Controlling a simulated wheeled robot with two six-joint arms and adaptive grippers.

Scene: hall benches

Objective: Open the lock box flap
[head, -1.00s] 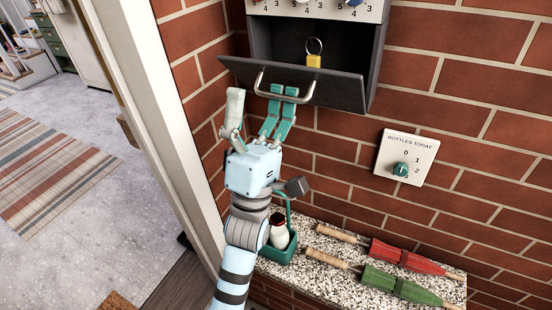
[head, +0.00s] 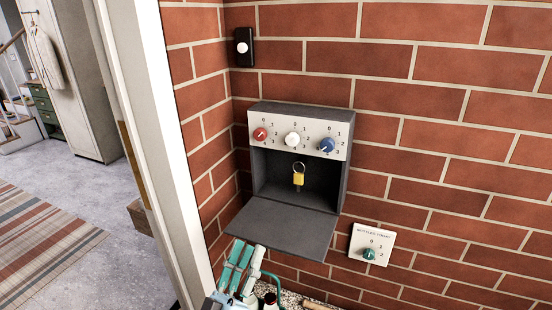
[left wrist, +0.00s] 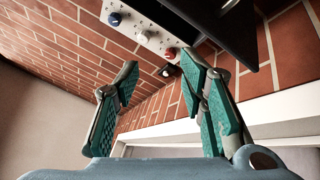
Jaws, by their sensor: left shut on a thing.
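The dark grey lock box (head: 257,170) is on the brick wall. Its flap (head: 285,228) is hinged down, sloping out toward me, and the inside shows. A yellow-tagged key ring (head: 298,178) is inside. My left gripper (head: 240,262) is at the flap's front left edge, low in the head view. My right gripper is not in view.
Red, white and blue dials (head: 292,139) sit above the opening. A bottle-count plate (head: 371,245) is at the lower right, a doorbell (head: 243,47) at the upper left. A white door frame (head: 150,130) stands close on the left. A speckled ledge lies below.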

